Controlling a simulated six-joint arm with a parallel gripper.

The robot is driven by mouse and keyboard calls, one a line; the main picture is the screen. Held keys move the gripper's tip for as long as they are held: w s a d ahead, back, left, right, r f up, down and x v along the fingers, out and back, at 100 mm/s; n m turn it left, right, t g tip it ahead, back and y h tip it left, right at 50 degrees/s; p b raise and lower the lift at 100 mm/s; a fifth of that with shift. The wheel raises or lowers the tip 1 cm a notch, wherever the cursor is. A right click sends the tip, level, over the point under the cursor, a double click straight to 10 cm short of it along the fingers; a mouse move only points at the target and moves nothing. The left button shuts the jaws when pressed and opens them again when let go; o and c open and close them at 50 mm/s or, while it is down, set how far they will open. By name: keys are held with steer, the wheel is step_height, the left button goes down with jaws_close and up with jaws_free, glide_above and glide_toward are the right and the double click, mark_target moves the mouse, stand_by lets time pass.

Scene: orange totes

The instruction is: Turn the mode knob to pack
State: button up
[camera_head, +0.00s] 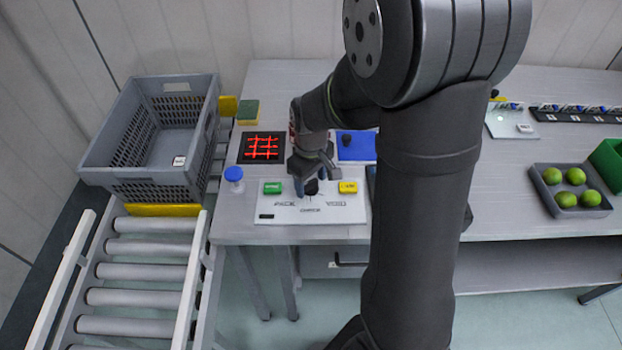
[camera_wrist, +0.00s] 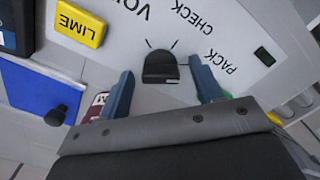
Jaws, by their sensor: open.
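The mode knob is a small black knob (camera_head: 311,187) on a white panel (camera_head: 288,212) marked PACK at left, CHECK at the bottom and VOID at right. In the wrist view the knob (camera_wrist: 161,67) stands between and slightly beyond my open fingers, with a gap on each side. My gripper (camera_head: 313,178) is low over the panel, and its fingers also show in the wrist view (camera_wrist: 163,88). A small pale mark shows on the knob's edge, but I cannot tell which word it points at.
A blue-capped jar (camera_head: 235,178) stands left of the panel. A grey crate (camera_head: 150,185) is at left.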

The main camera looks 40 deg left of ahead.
mark_target(311, 182)
steer(key=c, duration=0.9)
steer(key=shift+m, duration=1.8)
steer(key=shift+c, duration=0.5)
steer(key=o, duration=1)
steer(key=shift+r, duration=0.1)
step_height(311, 182, up, 17)
steer(key=shift+r, duration=0.15)
